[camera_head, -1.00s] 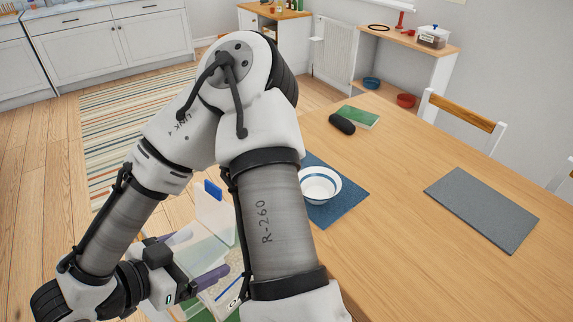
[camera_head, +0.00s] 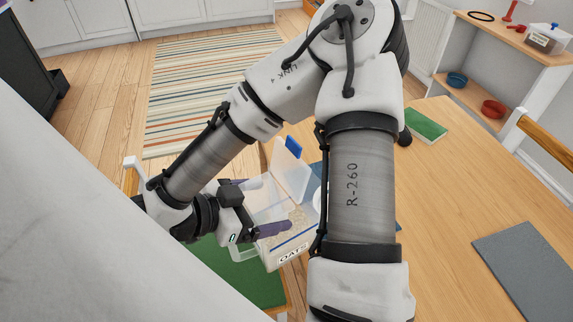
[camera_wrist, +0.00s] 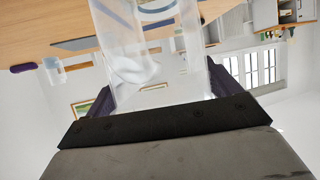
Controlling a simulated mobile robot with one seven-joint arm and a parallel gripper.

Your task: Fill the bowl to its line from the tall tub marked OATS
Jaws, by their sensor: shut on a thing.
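The clear tub (camera_head: 263,207) marked OATS has its lid (camera_head: 288,178) standing open, with a blue latch. Pale oats show inside, and a dark blue line runs above its label. My gripper (camera_head: 276,205) is shut on the tub, one finger along each side. In the wrist view the clear tub (camera_wrist: 190,75) fills the space between the fingers; a white shape shows through it, but I cannot tell what it is. The bowl (camera_head: 317,201) is almost hidden behind my arm; only a white sliver shows, beside the tub. Its fill line and contents are hidden.
A blue mat (camera_head: 311,182) lies on the wooden table (camera_head: 445,205), partly behind my arm. A green book (camera_head: 425,124) and a grey mat (camera_head: 530,262) lie farther right. A green-seated chair (camera_head: 245,277) stands below the tub. The right side of the table is mostly clear.

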